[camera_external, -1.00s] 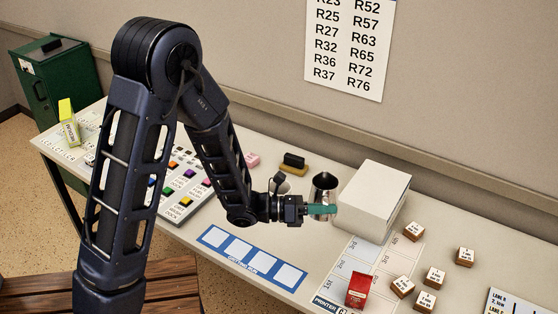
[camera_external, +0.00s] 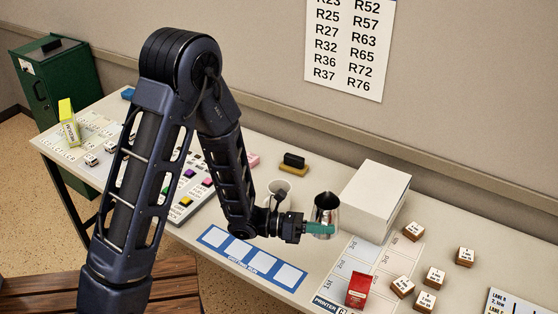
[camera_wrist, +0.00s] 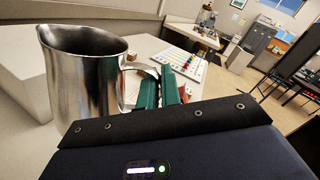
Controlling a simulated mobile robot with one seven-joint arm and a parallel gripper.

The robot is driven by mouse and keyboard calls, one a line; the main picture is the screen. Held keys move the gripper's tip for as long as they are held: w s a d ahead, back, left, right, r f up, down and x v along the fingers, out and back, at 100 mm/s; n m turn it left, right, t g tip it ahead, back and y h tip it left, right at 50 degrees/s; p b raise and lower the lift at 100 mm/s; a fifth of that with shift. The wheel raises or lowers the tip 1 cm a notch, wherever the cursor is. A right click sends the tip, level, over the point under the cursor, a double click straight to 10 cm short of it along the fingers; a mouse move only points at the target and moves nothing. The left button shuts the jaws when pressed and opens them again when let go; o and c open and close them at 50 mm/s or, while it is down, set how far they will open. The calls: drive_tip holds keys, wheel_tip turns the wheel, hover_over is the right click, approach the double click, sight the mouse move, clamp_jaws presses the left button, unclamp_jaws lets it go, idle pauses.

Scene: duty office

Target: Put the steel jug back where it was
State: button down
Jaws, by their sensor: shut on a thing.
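The steel jug (camera_external: 326,208) is upright at the tip of my gripper (camera_external: 318,229), just left of the white box. In the wrist view the jug (camera_wrist: 85,75) fills the left side, and its handle meets the green fingers of my gripper (camera_wrist: 160,90). The fingers are shut on the jug, apparently at its handle. I cannot tell whether the jug's base touches the table. A second cup or jug (camera_external: 278,190) stands behind my wrist, partly hidden by the arm.
The white box (camera_external: 375,203) stands close on the right of the jug. A red packet (camera_external: 358,290) stands in front, with several wooden-based blocks (camera_external: 434,276) to the right. A blue-framed strip (camera_external: 252,257) lies at the front edge. A black-and-yellow stamp-like item (camera_external: 294,163) is behind.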

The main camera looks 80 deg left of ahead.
drive_tip(key=shift+f, duration=5.6)
drive_tip(key=shift+f, duration=0.1)
drive_tip(key=c, duration=1.6)
unclamp_jaws()
drive_tip(key=v, duration=1.2)
